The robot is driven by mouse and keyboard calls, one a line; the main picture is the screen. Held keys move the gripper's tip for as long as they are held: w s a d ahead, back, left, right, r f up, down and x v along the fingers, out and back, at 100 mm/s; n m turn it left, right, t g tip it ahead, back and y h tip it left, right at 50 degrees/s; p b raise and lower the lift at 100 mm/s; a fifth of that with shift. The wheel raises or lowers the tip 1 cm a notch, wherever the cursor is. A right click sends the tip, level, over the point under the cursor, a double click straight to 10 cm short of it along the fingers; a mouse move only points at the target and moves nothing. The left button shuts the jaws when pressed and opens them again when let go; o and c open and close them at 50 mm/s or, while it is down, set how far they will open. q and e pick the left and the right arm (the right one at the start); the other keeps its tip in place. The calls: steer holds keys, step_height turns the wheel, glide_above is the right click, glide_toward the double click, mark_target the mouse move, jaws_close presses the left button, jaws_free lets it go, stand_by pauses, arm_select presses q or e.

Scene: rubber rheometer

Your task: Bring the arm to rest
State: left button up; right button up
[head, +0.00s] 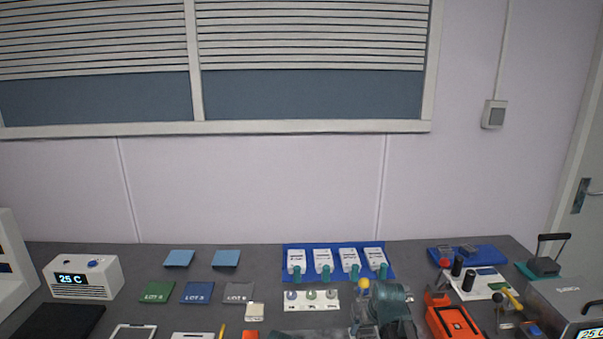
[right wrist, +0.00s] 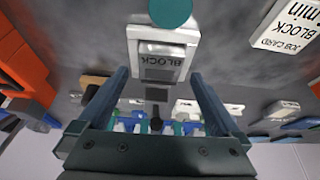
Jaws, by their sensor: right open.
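My right gripper (head: 390,308) shows as a dark teal shape at the front of the bench, right of centre, in the head view. In the right wrist view its two fingers (right wrist: 163,80) stand wide apart with nothing held between them. A white piece marked BLOCK (right wrist: 163,58) with a teal round top (right wrist: 170,12) lies beyond the fingertips, apart from them.
An orange box (head: 455,322) stands close to the right of my right gripper. A blue tray (head: 283,262) with white labelled units is behind it. A white strip (head: 333,304) with small round pieces lies to its left. A thermometer box (head: 83,277) is far left.

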steer(key=shift+b+x, duration=0.65)
steer(key=shift+x, duration=0.45)
arm_select(q)
step_height(320, 180, down, 2)
steer(key=shift+f, duration=0.1)
arm_select(e)
steer(key=shift+s, duration=0.1)
